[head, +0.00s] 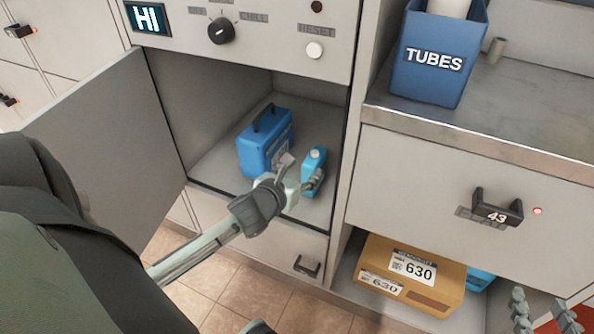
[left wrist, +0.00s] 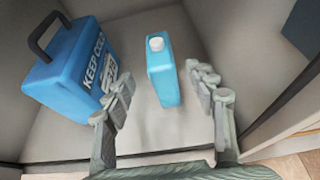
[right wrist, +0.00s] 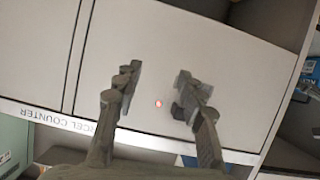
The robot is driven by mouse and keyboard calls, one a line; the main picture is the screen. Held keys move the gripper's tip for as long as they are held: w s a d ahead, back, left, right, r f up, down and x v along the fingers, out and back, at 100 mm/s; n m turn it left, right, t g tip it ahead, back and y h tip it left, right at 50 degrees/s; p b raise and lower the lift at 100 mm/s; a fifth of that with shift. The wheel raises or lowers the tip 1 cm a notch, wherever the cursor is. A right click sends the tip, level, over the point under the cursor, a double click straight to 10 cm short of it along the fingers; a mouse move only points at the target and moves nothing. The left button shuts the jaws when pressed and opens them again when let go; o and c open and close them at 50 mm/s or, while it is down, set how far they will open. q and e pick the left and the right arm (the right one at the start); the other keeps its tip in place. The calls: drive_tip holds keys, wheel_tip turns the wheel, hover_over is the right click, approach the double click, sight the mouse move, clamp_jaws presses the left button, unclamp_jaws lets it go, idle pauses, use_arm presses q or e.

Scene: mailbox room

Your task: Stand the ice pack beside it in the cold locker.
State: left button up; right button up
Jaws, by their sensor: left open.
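The ice pack (head: 314,162) is a light blue bottle-shaped block with a white cap. It stands upright on the cold locker floor (head: 215,168), to the right of a dark blue cool box with a black handle (head: 262,145). In the left wrist view the ice pack (left wrist: 163,70) stands beside the "KEEP COLD" box (left wrist: 75,65) with a gap between them. My left gripper (head: 300,178) is open at the locker mouth, its fingers around the near side of the ice pack, apart from it in the wrist view (left wrist: 165,105). My right gripper (right wrist: 158,85) is open and empty before a drawer front.
The locker door (head: 105,140) hangs open on the left. A dial (head: 221,31) and button (head: 314,49) are above. At right are a blue TUBES bin (head: 440,60) on a counter, drawer 43 (head: 470,190) and a 630 parcel (head: 410,275) on a low shelf.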

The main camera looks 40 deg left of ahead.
use_arm(q)
drive_tip(key=shift+v, duration=1.15)
use_arm(e)
drive_tip(key=shift+s+d+f+g+h, duration=0.35)
drive_tip(key=shift+d+f+g, duration=0.2)
drive_tip(key=shift+f, duration=0.25)
